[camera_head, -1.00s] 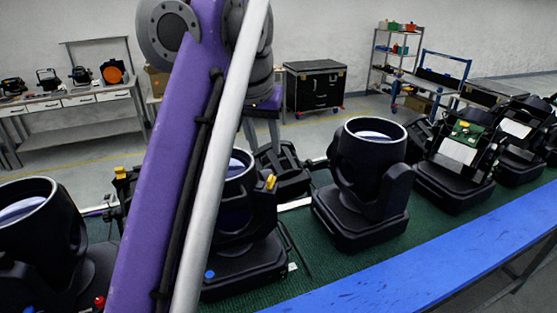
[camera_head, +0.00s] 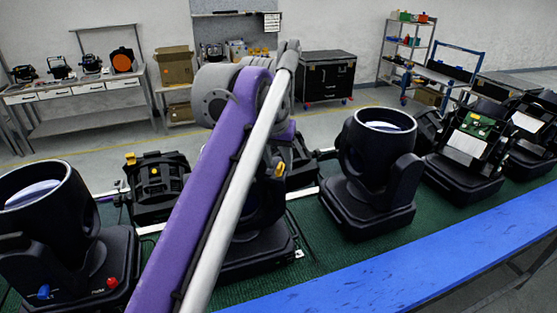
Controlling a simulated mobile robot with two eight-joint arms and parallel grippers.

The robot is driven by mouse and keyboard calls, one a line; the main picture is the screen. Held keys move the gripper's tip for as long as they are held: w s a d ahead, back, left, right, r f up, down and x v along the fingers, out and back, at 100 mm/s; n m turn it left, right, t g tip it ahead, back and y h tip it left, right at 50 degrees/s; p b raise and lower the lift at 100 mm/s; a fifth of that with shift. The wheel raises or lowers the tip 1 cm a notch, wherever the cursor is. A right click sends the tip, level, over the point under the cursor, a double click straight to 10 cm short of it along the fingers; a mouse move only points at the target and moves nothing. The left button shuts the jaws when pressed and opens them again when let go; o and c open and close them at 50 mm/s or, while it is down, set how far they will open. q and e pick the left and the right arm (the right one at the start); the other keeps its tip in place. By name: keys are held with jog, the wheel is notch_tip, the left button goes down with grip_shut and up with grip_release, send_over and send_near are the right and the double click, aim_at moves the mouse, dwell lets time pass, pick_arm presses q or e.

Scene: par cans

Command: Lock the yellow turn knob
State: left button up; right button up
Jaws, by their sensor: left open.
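A yellow knob (camera_head: 280,168) shows on the upper right side of the middle black moving-head light (camera_head: 262,245). My left purple arm crosses in front of this light and hides much of it. My left gripper (camera_head: 284,152) is at the far end of that arm, close to the yellow knob in the picture. It is open, but its fingers are mostly hidden, and I cannot tell whether it touches anything. Another yellow part (camera_head: 130,158) shows on a black light (camera_head: 158,188) behind, to the left. I cannot tell whether the knob is locked. My right gripper is not in view.
Black lights stand at the left (camera_head: 40,235) and right (camera_head: 372,175) on a green mat (camera_head: 310,255). A blue beam (camera_head: 400,270) runs along the front edge. Behind are a bench (camera_head: 75,95), a black case (camera_head: 328,78) and a shelf trolley (camera_head: 405,50).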

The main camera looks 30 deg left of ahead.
pick_arm(q)
grip_shut()
jog(key=shift+n, duration=0.3)
jog(key=n, duration=0.1)
jog(key=n+y, duration=0.1)
jog(key=n, duration=0.1)
jog(key=shift+w+d+g, duration=0.1)
jog(key=shift+d+g, duration=0.1)
jog(key=shift+g, duration=0.1)
jog(key=n+y, duration=0.1)
jog(key=n, duration=0.2)
jog(key=n+g, duration=0.1)
jog(key=n, duration=0.1)
jog(key=shift+w+d+n+g+y, duration=0.1)
jog(key=shift+w+n+g+y, duration=0.05)
jog(key=shift+n+g+y, duration=0.2)
jog(key=n+g, duration=0.1)
jog(key=n, duration=0.3)
jog(key=shift+w+n+g+y, duration=0.2)
jog(key=shift+n+g+y, duration=0.15)
jog(key=shift+w+n+g, duration=0.1)
jog(key=shift+n+g, duration=0.6)
jog(key=shift+n, duration=1.2)
